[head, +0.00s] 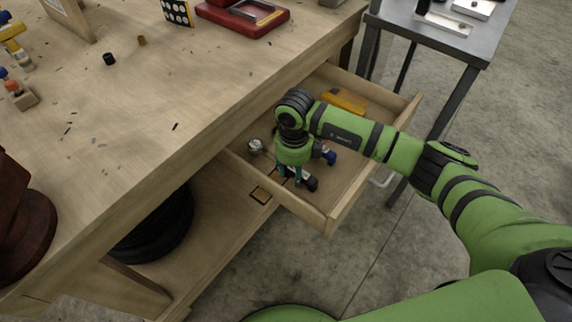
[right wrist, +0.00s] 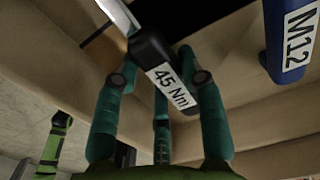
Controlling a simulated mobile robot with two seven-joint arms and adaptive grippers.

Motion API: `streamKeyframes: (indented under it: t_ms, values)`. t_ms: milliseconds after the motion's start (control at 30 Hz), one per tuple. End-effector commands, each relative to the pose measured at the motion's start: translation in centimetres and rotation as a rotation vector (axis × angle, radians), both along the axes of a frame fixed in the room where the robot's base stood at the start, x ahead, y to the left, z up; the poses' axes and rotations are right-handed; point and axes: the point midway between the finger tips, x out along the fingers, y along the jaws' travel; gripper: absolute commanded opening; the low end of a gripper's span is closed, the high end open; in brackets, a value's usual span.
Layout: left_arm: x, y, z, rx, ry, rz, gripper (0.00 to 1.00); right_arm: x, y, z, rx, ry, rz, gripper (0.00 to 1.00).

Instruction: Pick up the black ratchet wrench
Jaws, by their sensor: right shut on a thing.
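The black ratchet wrench (head: 310,184) is in the open drawer, with its round metal head (head: 255,146) towards the left and its black handle towards the front. In the right wrist view its black handle (right wrist: 149,47) carries a white "45 Nm" label. My right gripper (head: 290,178) points down into the drawer. Its teal fingers (right wrist: 157,65) are shut on the handle near its end. The gripper hides the middle of the wrench in the head view. I cannot tell whether the wrench touches the drawer floor. My left gripper is not in view.
A blue-handled tool (head: 328,155), labelled "M12" in the right wrist view (right wrist: 291,40), lies close beside the wrench. A yellow object (head: 344,101) lies at the drawer's back. The drawer walls (head: 333,222) surround them. The workbench top (head: 150,120) overhangs at left.

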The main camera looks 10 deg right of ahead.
Motion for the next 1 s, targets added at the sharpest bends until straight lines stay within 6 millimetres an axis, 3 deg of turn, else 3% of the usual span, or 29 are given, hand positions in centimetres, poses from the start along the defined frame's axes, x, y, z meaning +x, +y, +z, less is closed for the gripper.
streamKeyframes:
  t_ms: [333,667,1000]
  values:
    - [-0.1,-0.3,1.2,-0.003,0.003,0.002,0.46,0.1,0.0,1.6,0.000,-0.003,-0.001,0.00]
    - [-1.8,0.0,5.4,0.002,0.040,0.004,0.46,0.1,0.0,7.8,0.000,-0.004,0.001,0.00]
    - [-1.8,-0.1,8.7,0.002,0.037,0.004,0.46,-6.7,1.3,7.5,0.001,0.002,0.005,0.00]
